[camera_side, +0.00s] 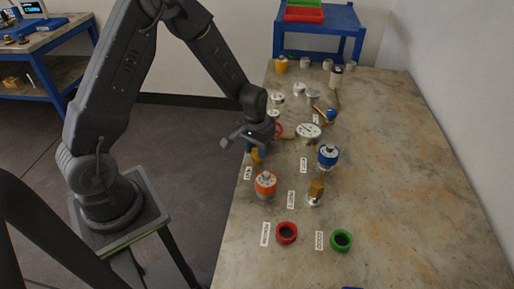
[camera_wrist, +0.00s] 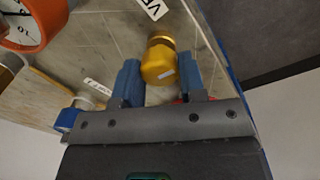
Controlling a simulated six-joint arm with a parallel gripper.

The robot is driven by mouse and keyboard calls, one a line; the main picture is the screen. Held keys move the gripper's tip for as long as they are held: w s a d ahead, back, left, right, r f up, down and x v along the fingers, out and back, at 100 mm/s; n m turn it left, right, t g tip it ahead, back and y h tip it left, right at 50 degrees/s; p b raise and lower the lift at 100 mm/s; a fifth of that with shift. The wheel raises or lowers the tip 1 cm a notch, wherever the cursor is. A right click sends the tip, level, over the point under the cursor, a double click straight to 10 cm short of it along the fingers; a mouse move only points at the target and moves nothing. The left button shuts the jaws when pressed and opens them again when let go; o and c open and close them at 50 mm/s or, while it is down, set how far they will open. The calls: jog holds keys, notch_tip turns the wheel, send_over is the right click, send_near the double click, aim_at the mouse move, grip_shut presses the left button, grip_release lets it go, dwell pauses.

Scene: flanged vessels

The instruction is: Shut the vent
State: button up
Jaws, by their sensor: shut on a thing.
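The vent is a yellow valve body (camera_wrist: 160,62) with a rounded cap, lying between my two blue fingers in the wrist view. Part of it shows below my gripper (camera_side: 254,148) in the side view, near a small white label (camera_side: 248,173). My gripper (camera_wrist: 158,82) is shut on it, one finger on each side. A label starting "VE" (camera_wrist: 152,8) lies close to it. The vent's lower connection and its inner state are hidden.
An orange gauge (camera_side: 265,183) stands close in front, with a brass valve (camera_side: 316,190) and blue gauge (camera_side: 327,155) to the right. Red (camera_side: 286,232) and green (camera_side: 341,240) rings lie nearer the front. The table's right side is clear.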

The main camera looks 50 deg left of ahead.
aim_at(256, 148)
dwell(0.4)
jog(key=o, duration=0.9)
jog(key=shift+s+a+r, duration=0.1)
jog(key=shift+a+r, duration=0.05)
jog(key=shift+r, duration=3.35)
jog(key=shift+a+r, duration=0.15)
jog(key=shift+r, duration=3.3)
